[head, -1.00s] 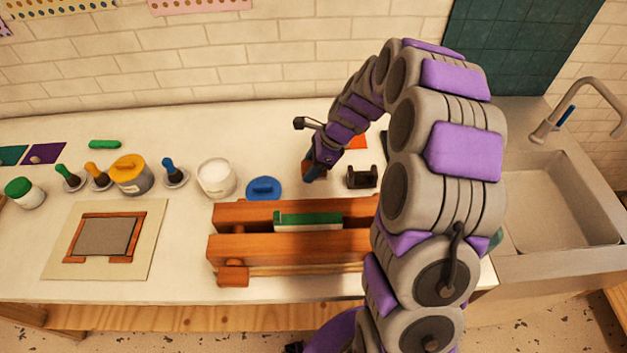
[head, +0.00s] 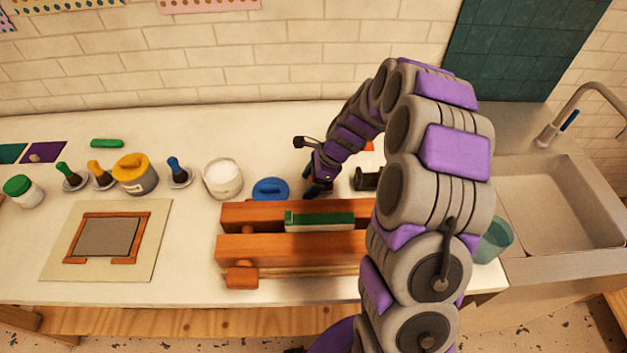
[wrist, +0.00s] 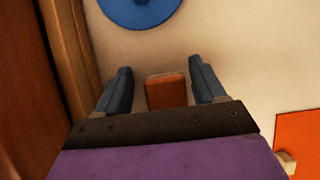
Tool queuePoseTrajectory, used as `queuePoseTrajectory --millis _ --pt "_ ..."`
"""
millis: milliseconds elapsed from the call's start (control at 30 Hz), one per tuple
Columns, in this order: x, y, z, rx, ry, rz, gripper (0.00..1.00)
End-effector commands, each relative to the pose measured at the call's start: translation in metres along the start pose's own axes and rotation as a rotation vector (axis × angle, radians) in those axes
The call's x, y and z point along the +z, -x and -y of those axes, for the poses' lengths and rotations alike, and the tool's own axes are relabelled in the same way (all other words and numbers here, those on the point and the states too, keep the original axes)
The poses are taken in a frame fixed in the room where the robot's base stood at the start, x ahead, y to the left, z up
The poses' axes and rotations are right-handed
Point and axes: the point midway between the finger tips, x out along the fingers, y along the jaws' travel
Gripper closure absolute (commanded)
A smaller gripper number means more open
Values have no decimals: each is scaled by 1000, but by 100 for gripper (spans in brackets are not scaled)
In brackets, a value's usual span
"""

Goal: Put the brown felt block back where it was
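The brown block (wrist: 166,91) stands on the white worktop between my gripper's two blue fingers in the wrist view. A gap shows on each side of it, so my gripper (wrist: 162,88) is open around the block and neither finger appears to touch it. In the head view my gripper (head: 318,186) is low over the worktop, just behind the wooden press (head: 240,245) and right of the blue lid (head: 270,188). I cannot make out the block in the head view now.
The blue lid (wrist: 140,12) lies ahead and the press wall (wrist: 25,80) is close on the left. An orange sheet (wrist: 298,140) lies right. A dark holder (head: 366,179) stands right of my gripper. Jars and a framed board (head: 150,240) are left; the sink (head: 560,205) is right.

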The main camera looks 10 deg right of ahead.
Motion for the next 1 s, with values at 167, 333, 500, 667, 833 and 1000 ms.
queuePoseTrajectory --millis 167,333,500,667,833,1000 --pt "-6 3 2 0 -1 6 25" --pt "-7 5 2 -1 -1 7 25" --pt "-3 26 2 -6 -2 3 25" --pt "1 58 0 -4 -2 -1 25" --pt "-3 92 2 -3 -2 3 25" --pt "-6 115 3 -5 -2 5 25"
